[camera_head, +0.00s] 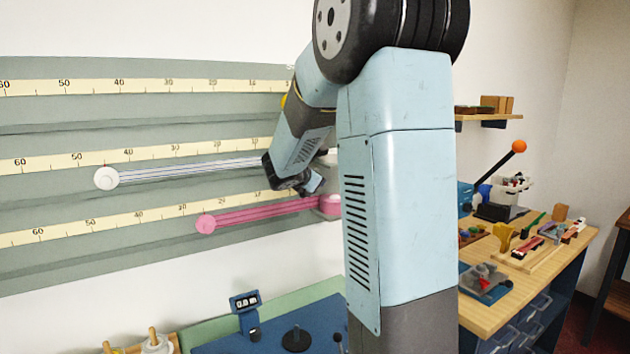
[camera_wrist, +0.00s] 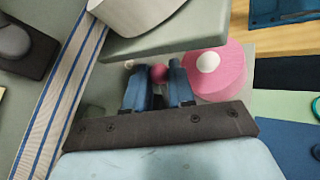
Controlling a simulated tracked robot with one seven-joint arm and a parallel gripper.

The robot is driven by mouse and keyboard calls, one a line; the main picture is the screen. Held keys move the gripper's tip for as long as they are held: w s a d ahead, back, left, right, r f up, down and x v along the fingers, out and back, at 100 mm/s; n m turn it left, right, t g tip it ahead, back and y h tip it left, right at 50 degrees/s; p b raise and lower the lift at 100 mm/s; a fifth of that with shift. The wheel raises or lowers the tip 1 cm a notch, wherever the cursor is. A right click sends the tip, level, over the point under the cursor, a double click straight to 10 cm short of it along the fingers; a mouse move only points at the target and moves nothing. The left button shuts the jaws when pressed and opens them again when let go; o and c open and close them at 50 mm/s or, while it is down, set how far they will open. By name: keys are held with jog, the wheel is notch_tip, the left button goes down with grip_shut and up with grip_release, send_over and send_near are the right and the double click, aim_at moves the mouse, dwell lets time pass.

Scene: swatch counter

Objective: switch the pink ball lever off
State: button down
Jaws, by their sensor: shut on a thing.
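In the wrist view the pink ball (camera_wrist: 158,73) of the lever sits between the tips of my gripper's two blue fingers (camera_wrist: 158,80), which are shut on it. The lever's stem and base are hidden, so I cannot tell its position. In the head view my gripper (camera_head: 313,183) is at the right end of the ruled wall panel, close to the pink spool. The pink ball does not show there.
A white ball (camera_wrist: 128,64) is just left of my fingers. A pink spool (camera_wrist: 232,85) is close on the right, and its pink ribbon (camera_head: 255,212) runs along the panel (camera_head: 150,125). A grey ledge (camera_wrist: 165,40) lies just beyond the fingertips. A cluttered wooden bench (camera_head: 485,315) stands right.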

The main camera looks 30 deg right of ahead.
jog(key=c, duration=1.2)
grip_release()
jog(key=shift+c, duration=0.2)
jog(key=v, duration=1.3)
jog(key=shift+s+a, duration=0.2)
jog(key=shift+a, duration=0.05)
jog(key=shift+r, duration=0.1)
jog(key=s+a+f+m+g+y, duration=0.1)
jog(key=s+f+m+g+y, duration=0.1)
jog(key=s+m, duration=0.45)
jog(key=s+a+f+m+g+y, duration=0.15)
jog(key=s+m, duration=0.25)
jog(key=s, duration=0.5)
jog(key=s+a+f+m+y, duration=0.3)
jog(key=s+a+m+y, duration=0.4)
jog(key=s+a+m, duration=0.2)
jog(key=shift+s+a+f+t+y, duration=0.2)
jog(key=shift+s+t+y, duration=0.15)
jog(key=shift+s, duration=0.7)
